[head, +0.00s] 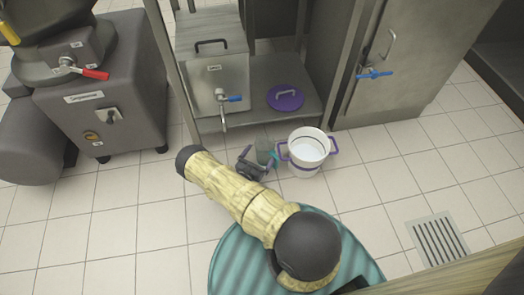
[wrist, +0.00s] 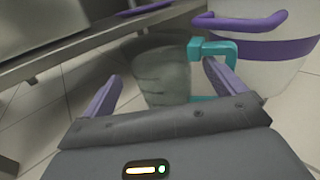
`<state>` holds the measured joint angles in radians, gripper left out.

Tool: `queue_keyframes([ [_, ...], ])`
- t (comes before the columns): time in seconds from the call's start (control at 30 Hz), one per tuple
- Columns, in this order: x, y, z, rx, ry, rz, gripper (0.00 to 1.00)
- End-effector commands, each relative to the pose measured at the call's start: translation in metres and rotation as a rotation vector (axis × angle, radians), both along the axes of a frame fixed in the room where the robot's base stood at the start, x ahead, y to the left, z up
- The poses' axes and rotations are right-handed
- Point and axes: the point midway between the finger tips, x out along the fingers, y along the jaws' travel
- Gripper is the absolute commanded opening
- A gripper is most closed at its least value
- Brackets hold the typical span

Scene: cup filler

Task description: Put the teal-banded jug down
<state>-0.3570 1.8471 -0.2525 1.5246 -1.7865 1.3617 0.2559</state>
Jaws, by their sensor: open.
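The jug (head: 263,150) is grey and see-through, with a teal handle that shows at its right in the wrist view (wrist: 210,48). It looks upright, just left of the white bucket; its base is partly hidden, so I cannot tell for sure that it rests on the floor. My gripper (head: 258,164) is open, with its purple fingers (wrist: 163,88) spread. The jug body (wrist: 158,80) shows ahead of and between them. The right fingertip is close to the teal handle; I cannot tell whether they touch.
A white bucket (head: 306,147) with purple handles and band stands right of the jug. A grey machine (head: 120,95) stands left.

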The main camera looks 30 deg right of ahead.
Motion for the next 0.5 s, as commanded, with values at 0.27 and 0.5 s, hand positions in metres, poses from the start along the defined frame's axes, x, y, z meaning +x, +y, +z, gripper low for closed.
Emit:
queue_keyframes([
  [0.27, -0.030, 0.047, 0.005, 0.000, 0.001, 0.005, 0.95],
  [0.5, -0.050, 0.077, 0.003, 0.000, 0.001, 0.003, 0.95],
])
